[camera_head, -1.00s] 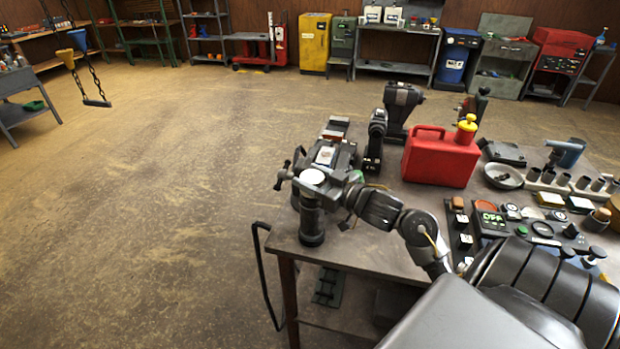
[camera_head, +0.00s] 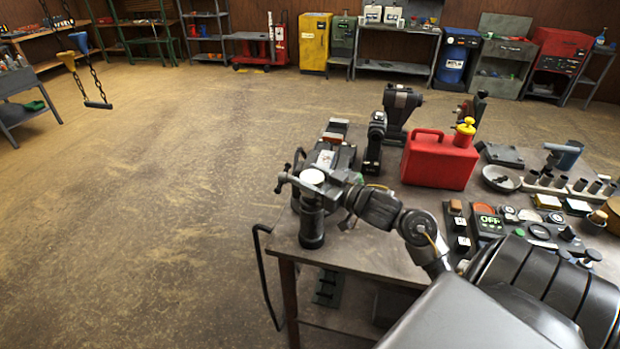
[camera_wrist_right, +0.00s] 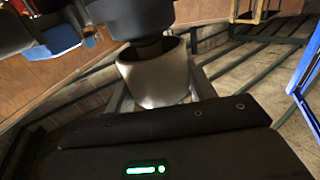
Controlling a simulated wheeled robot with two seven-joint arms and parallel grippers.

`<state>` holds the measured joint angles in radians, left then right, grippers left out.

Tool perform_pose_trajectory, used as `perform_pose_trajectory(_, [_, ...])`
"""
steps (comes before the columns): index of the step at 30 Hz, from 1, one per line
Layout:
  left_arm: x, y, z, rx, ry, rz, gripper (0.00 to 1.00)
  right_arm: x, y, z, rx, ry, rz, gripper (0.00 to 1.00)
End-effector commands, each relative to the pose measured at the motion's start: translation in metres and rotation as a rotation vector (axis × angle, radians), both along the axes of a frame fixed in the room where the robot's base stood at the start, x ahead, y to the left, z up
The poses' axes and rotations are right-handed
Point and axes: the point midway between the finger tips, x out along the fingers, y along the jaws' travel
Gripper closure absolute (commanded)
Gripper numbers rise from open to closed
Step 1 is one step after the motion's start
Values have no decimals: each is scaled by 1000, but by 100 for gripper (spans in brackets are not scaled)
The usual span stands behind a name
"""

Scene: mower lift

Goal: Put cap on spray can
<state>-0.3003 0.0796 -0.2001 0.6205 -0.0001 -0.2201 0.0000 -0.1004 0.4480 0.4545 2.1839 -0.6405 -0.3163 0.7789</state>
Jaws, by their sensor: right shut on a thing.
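The spray can (camera_head: 312,228) is a dark upright cylinder near the left front corner of the workbench. A white round cap (camera_head: 312,177) shows above it, at my right gripper (camera_head: 311,184). The gripper is shut on the cap. In the right wrist view the cap (camera_wrist_right: 157,78) is a pale cup shape whose rim meets the dark end of the can (camera_wrist_right: 145,15). The cap and can look in line there, but I cannot tell how firmly they are seated. My left gripper is out of view.
The floor (camera_head: 160,200) left of the bench is open.

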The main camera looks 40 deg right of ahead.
Motion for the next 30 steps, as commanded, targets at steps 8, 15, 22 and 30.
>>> perform_pose_trajectory(8, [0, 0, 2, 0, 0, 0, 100, 0, 0, 1, 0, 0, 0, 67])
perform_pose_trajectory(15, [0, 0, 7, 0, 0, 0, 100, 0, 0, 1, 1, 0, 0, 67])
perform_pose_trajectory(22, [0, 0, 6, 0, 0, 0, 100, 0, 0, 0, 0, 0, 0, 67])
perform_pose_trajectory(30, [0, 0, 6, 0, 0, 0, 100, 0, 0, 0, 0, 0, 0, 67])
